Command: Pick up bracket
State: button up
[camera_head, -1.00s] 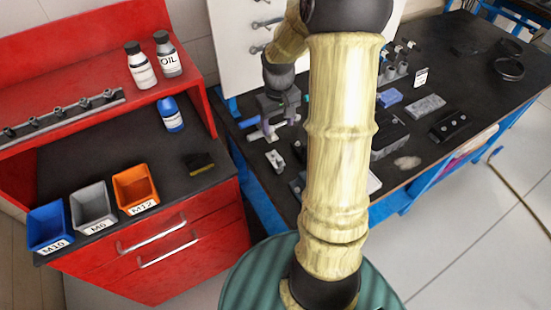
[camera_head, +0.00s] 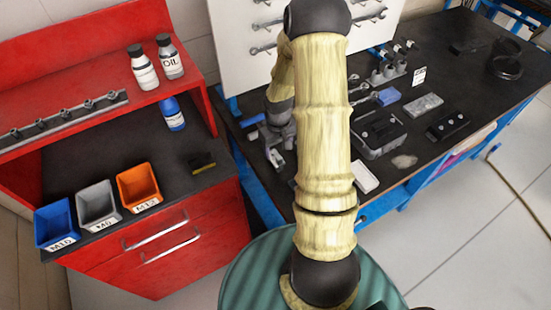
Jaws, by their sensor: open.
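The small light-grey metal bracket (camera_head: 276,159) lies on the dark workbench top, near its left front edge. My gripper (camera_head: 278,148) points down right at the bracket, and its fingers overlap the bracket in this view. The jaws are open. Part of the bracket is hidden by the gripper, and I cannot tell whether the fingers touch it or stand around it.
A red cabinet (camera_head: 150,250) with blue, grey and orange bins stands at the left. My arm hides part of the bench.

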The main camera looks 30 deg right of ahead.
aim_at(278, 158)
jog(key=shift+f, duration=0.35)
jog(key=shift+s+f+p, duration=0.15)
jog(key=shift+f+p, duration=0.5)
jog(key=shift+f, duration=0.1)
jog(key=shift+f+p, duration=0.7)
jog(key=shift+f, duration=1.15)
jog(key=c, duration=1.2)
jog(key=shift+r, duration=0.15)
